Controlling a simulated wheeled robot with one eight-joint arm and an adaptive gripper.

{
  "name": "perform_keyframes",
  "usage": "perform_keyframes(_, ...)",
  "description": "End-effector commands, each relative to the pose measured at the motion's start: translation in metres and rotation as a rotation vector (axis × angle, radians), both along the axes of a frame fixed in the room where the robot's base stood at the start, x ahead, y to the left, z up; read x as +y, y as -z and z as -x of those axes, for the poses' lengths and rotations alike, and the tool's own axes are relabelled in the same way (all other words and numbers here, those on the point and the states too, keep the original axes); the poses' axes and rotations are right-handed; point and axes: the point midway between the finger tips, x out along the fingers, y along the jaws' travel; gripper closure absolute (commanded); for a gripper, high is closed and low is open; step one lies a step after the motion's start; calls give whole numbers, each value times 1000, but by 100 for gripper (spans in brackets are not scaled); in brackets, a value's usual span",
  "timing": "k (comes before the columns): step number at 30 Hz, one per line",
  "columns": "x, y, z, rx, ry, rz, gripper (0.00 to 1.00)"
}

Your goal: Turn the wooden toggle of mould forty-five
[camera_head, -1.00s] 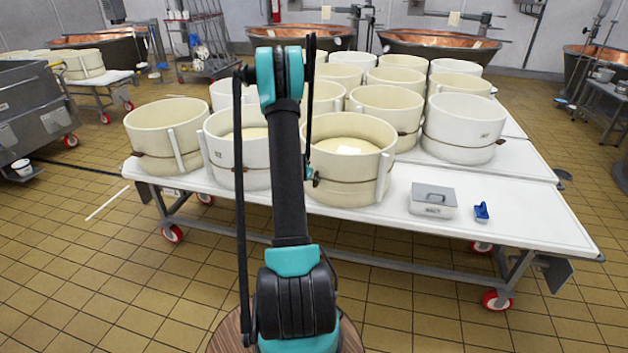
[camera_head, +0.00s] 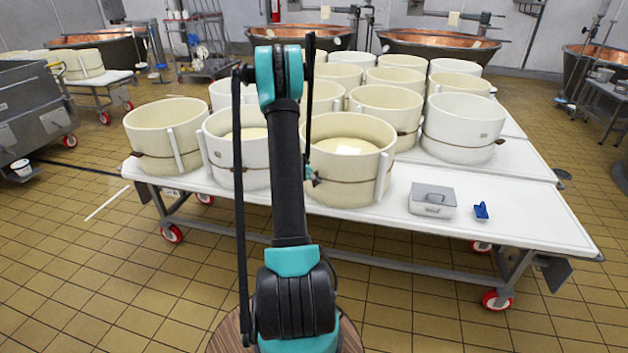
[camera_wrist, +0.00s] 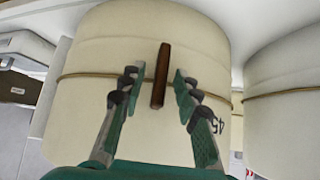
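The wooden toggle (camera_wrist: 161,75) is a dark brown stick in the wrist view. It stands across the cord on the wall of the cream mould marked 45 (camera_wrist: 100,60), nearly upright in the picture. My gripper (camera_wrist: 156,78) is open, with one finger on each side of the toggle and a visible gap to each. The number 45 shows beside the right finger. In the head view this looks like the front middle mould (camera_head: 350,190), partly behind my arm. The toggle and most of my gripper are hidden there.
A white mould (camera_head: 222,135) stands close on the left, and more moulds stand behind. A grey lidded box (camera_head: 432,200) and a small blue item (camera_head: 481,211) lie to the right on the white table (camera_head: 530,225). The table's front right is mostly clear.

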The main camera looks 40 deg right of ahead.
Motion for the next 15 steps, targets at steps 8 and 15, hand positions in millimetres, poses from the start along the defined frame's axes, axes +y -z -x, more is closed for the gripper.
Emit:
perform_keyframes(8, 28, -30, 9, 1, -2, 0, 68)
perform_keyframes(15, 57, -61, 20, 0, -1, 0, 68)
